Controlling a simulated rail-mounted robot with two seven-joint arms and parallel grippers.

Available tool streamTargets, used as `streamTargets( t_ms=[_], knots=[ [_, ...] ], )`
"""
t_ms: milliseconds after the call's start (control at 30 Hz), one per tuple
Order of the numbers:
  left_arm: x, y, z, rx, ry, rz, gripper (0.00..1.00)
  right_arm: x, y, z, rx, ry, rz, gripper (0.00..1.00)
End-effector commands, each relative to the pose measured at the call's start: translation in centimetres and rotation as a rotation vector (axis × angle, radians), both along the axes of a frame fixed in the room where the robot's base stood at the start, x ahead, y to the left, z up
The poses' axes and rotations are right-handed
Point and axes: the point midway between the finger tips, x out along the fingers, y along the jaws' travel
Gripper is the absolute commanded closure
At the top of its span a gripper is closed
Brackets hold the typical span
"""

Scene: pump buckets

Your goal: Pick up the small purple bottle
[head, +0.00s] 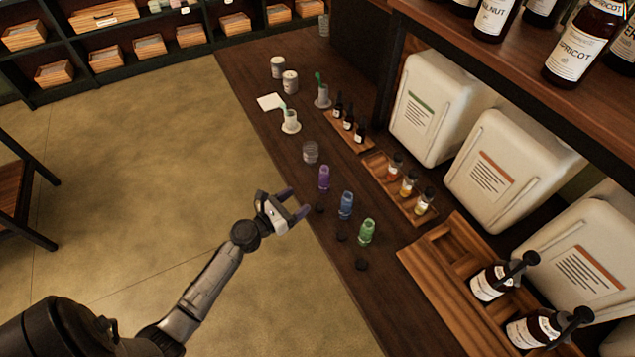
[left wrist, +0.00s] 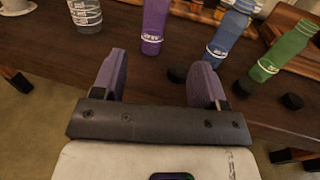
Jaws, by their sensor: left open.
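The small purple bottle (head: 324,177) stands uncapped near the front edge of the dark wooden counter. It also shows in the left wrist view (left wrist: 154,26), ahead of and between my fingertips. My left gripper (head: 297,204) is open and empty, with purple finger pads, at the counter's edge just short of the purple bottle. In the left wrist view the left gripper (left wrist: 158,80) has its two fingers spread wide apart. A blue bottle (head: 346,205) and a green bottle (head: 367,232) stand in a row to the right of the purple one. My right gripper does not show.
Small black caps (head: 342,236) lie in front of the bottles. Wooden trays (head: 401,219) with small bottles and white canisters (head: 430,108) line the back of the counter.

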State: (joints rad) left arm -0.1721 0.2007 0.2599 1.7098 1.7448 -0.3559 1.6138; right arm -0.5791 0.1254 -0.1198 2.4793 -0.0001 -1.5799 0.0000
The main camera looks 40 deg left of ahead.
Motion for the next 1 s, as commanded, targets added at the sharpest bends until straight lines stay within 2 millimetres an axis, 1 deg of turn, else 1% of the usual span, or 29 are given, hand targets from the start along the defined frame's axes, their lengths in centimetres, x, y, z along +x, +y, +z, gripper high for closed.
streamTargets(
  t_ms=[100,300,400,500,600,767,1000],
  knots=[
    [1.6,0.2,-0.1,-0.026,-0.003,0.013,0.33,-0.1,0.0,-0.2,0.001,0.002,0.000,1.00],
    [5.0,-0.2,-0.1,-0.025,-0.003,0.012,0.33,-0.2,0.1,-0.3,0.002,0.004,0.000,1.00],
    [6.5,-0.4,-0.1,-0.024,-0.002,0.011,0.33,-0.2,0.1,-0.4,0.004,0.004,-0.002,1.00],
    [7.5,-0.5,-0.2,-0.023,-0.001,0.011,0.33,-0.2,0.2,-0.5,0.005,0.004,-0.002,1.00],
    [8.2,-0.6,-0.2,-0.023,0.000,0.011,0.33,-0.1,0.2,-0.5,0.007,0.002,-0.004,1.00],
    [8.8,-0.7,-0.2,-0.022,0.000,0.011,0.33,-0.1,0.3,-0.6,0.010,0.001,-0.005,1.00],
    [11.8,-0.8,-0.4,-0.021,-0.001,0.010,0.33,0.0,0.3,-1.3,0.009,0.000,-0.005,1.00]
  ],
)
